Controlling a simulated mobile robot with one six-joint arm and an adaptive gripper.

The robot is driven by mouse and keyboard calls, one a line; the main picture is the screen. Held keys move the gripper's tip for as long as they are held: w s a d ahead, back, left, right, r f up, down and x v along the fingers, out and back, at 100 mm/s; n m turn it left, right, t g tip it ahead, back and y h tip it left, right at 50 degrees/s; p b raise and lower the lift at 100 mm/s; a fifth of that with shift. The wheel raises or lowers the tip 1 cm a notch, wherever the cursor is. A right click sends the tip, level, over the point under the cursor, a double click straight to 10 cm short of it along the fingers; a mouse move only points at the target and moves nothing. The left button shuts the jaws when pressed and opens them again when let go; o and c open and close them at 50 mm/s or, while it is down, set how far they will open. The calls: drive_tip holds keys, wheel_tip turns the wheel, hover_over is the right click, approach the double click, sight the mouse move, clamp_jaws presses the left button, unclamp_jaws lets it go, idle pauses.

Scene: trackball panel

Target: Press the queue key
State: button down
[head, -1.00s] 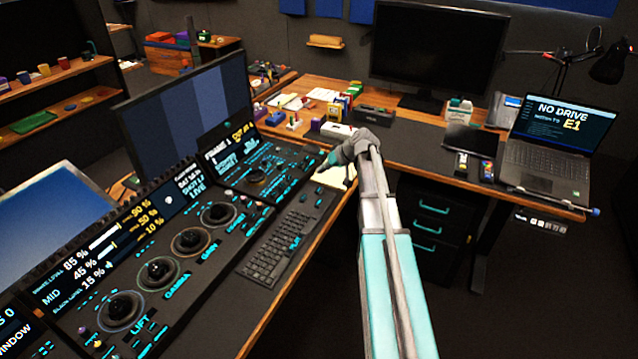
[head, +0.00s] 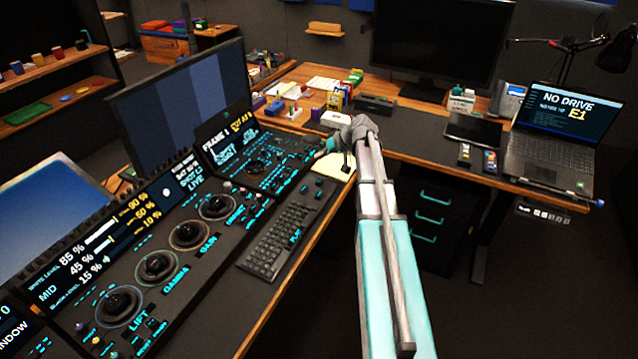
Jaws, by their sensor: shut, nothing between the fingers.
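The control panel (head: 207,268) fills the left side of the head view, with lit cyan keys, trackballs in rings and small screens. My gripper (head: 324,152) is at the end of my arm, just right of and apparently above that far end. It is small and partly hidden by my wrist; it looks shut and empty. I cannot tell any contact with a key.
A black keyboard (head: 286,240) lies right of the panel. A pale notepad (head: 338,165) lies beneath my wrist. A large dark monitor (head: 203,102) rises behind the panel. A white box (head: 335,119) and small boxes stand beyond my gripper. A laptop (head: 560,130) is at right.

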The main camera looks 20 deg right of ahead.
sight(320, 181)
drive_tip(key=shift+f+b, duration=3.85)
drive_tip(key=shift+f, duration=0.25)
drive_tip(key=shift+f+b, duration=0.9)
drive_tip(key=shift+b, duration=0.05)
drive_tip(key=shift+r, duration=0.2)
drive_tip(key=shift+r+p, duration=0.75)
drive_tip(key=shift+p, duration=0.25)
drive_tip(key=shift+r+p, duration=2.5)
